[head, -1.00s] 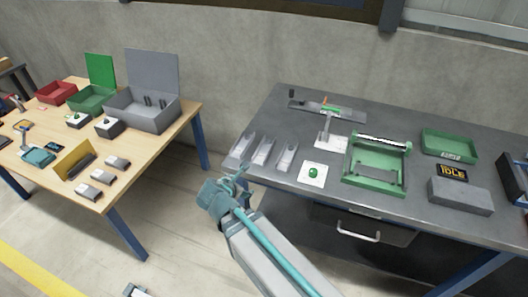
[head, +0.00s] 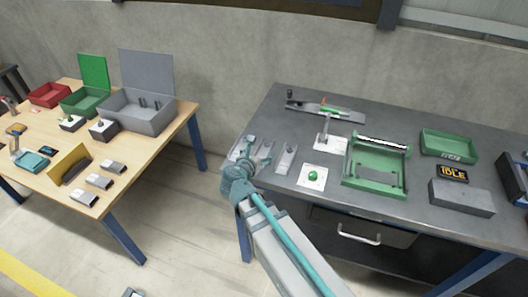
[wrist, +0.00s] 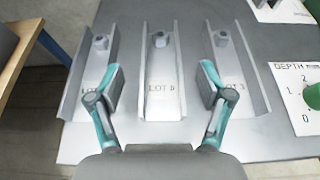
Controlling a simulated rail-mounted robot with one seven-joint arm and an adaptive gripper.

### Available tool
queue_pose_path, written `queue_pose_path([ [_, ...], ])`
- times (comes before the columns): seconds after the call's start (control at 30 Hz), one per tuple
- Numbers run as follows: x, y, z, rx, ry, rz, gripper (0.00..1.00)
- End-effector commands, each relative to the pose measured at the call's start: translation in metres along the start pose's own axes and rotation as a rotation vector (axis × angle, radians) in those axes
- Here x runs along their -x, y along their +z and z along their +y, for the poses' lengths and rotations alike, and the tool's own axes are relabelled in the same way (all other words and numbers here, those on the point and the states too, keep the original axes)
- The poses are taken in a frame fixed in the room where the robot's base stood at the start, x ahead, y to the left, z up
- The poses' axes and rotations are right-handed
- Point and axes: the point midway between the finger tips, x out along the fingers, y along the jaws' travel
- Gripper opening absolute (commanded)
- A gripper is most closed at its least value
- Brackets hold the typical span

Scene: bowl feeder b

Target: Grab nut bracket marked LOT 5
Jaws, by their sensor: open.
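Three grey channel trays lie side by side in the wrist view: a left one (wrist: 72,98), a middle one (wrist: 161,92) and a right one (wrist: 250,95). Each holds a small blue-grey nut bracket near its far end: left (wrist: 101,43), middle (wrist: 159,40), right (wrist: 221,39). Each tray floor carries a "LOT" marking, but the numbers are too blurred to read surely. My gripper (wrist: 161,88) is open and empty over the middle tray, its fingers spread to either side and short of the brackets. In the head view my gripper (head: 258,147) partly hides the trays at the bench's left end.
A white card with a green knob (head: 313,176) lies right of the trays. A green fixture (head: 375,185), a green bin (head: 449,144) and a grey block (head: 460,196) stand farther right. A wooden table (head: 125,185) with boxes stands left, across a gap.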

Motion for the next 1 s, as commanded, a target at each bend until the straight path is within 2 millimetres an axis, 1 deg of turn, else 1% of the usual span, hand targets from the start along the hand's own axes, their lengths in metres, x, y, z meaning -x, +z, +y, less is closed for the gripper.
queue_pose_path([
  [0.17, -0.011, 0.0, 0.0, 0.0, -0.002, 0.002, 0.79],
  [0.4, -0.043, 0.0, 0.0, 0.0, -0.002, 0.002, 0.79],
  [0.5, -0.052, 0.0, -0.001, -0.001, -0.002, 0.001, 0.79],
  [0.73, -0.054, -0.001, -0.001, -0.002, 0.0, 0.001, 0.79],
  [0.77, -0.054, -0.001, -0.001, -0.002, 0.0, 0.001, 0.78],
  [1.0, -0.054, -0.001, -0.001, -0.002, 0.0, 0.001, 0.38],
])
